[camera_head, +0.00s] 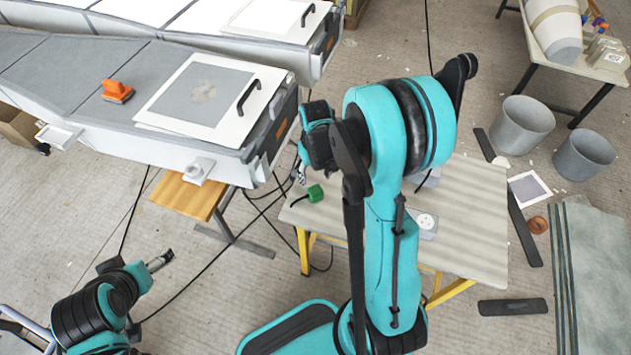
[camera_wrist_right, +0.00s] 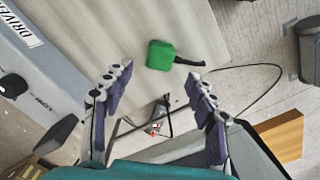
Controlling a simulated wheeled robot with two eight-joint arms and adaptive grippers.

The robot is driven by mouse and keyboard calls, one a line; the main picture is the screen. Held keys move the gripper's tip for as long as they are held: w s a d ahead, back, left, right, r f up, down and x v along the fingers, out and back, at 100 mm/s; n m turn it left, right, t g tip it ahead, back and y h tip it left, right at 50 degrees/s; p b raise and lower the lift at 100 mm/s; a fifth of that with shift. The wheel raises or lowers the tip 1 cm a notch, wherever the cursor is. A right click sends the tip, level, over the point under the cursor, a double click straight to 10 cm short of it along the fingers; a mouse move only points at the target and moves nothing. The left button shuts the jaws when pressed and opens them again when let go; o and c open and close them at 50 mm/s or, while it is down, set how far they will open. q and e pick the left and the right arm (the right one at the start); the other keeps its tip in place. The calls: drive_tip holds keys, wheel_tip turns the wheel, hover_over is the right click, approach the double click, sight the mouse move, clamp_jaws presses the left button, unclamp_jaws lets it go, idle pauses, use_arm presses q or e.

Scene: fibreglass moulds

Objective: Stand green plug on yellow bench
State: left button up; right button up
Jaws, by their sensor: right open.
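The green plug (camera_head: 315,193) lies near the left edge of the pale bench top (camera_head: 470,220), whose legs are yellow. It also shows in the right wrist view (camera_wrist_right: 160,56), with a short black cable end along one side; it appears to lie on its side. My right gripper (camera_head: 301,170) is above the bench edge, close to the plug. In the wrist view its fingers (camera_wrist_right: 159,75) are apart and empty, with the plug ahead between them and not touched. My left gripper (camera_head: 160,261) is low at the left, away from the bench, too small to read.
A white-and-grey mould (camera_head: 210,150) stands left of the bench, with an orange tool (camera_head: 117,91) on it. A white socket plate (camera_head: 426,224) lies on the bench. Grey buckets (camera_head: 522,125) stand on the floor at right. Black cables (camera_head: 270,200) run below the bench edge.

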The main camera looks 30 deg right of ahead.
wheel_tip(320, 180, up, 3)
wheel_tip(320, 180, up, 8)
drive_tip(key=t, duration=0.2)
hover_over(315, 190)
drive_tip(key=s+a, duration=0.3)
drive_tip(key=a, duration=0.1)
drive_tip(key=s+a+r+n+t, duration=0.1)
drive_tip(key=s+a+r+t, duration=0.4)
drive_tip(key=s+a+r, duration=0.1)
drive_tip(key=shift+s+a+r+p, duration=0.2)
drive_tip(key=shift+s+a+p, duration=0.2)
drive_tip(key=shift+s, duration=0.4)
